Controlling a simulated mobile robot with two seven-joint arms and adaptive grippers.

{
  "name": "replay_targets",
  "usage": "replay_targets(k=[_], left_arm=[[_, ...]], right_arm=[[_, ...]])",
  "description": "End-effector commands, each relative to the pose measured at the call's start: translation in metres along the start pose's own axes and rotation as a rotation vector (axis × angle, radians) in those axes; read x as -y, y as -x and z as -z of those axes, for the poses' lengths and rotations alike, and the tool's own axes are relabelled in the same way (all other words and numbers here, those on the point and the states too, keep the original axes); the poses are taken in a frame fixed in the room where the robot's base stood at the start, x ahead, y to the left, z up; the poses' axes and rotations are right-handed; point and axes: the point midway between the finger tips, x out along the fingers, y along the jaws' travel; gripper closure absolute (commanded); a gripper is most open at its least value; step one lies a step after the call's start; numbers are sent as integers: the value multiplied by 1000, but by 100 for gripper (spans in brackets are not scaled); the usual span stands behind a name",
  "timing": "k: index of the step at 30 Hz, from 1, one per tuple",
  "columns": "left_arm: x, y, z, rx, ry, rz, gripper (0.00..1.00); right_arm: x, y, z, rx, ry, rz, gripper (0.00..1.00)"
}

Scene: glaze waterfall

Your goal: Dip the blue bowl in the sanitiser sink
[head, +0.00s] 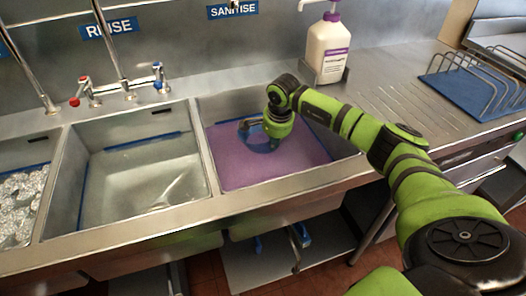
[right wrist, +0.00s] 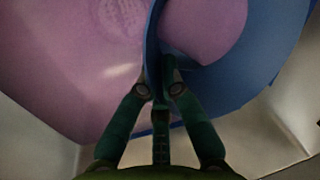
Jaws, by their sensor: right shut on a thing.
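The sanitiser sink (head: 203,148) is the right-hand basin under the SANITISE sign and holds purple liquid (head: 228,175). My right gripper (head: 267,136) reaches down into this basin in the head view. The blue bowl (head: 259,147) shows there only in part, low at the liquid, with my wrist covering the rest. In the right wrist view my right gripper (right wrist: 158,88) is shut on the rim of the blue bowl (right wrist: 225,90). Purple liquid shows inside the bowl and also outside it. My left gripper is not in view.
The rinse basin (head: 66,185) lies to the left, with taps (head: 125,92) behind it. A basin of suds (head: 22,200) is at far left. A pump bottle (head: 328,52) stands behind the sanitiser sink. A blue mat with a wire rack (head: 470,95) lies on the right drainboard.

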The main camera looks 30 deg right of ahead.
Motion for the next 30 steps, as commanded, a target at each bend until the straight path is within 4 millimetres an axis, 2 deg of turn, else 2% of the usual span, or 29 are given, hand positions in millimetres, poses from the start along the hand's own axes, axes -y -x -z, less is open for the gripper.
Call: replay_targets(k=[1,30], left_arm=[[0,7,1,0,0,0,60],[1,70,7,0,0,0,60]], right_arm=[[2,9,1,-1,0,1,100],[21,104,8,-1,0,1,100]])
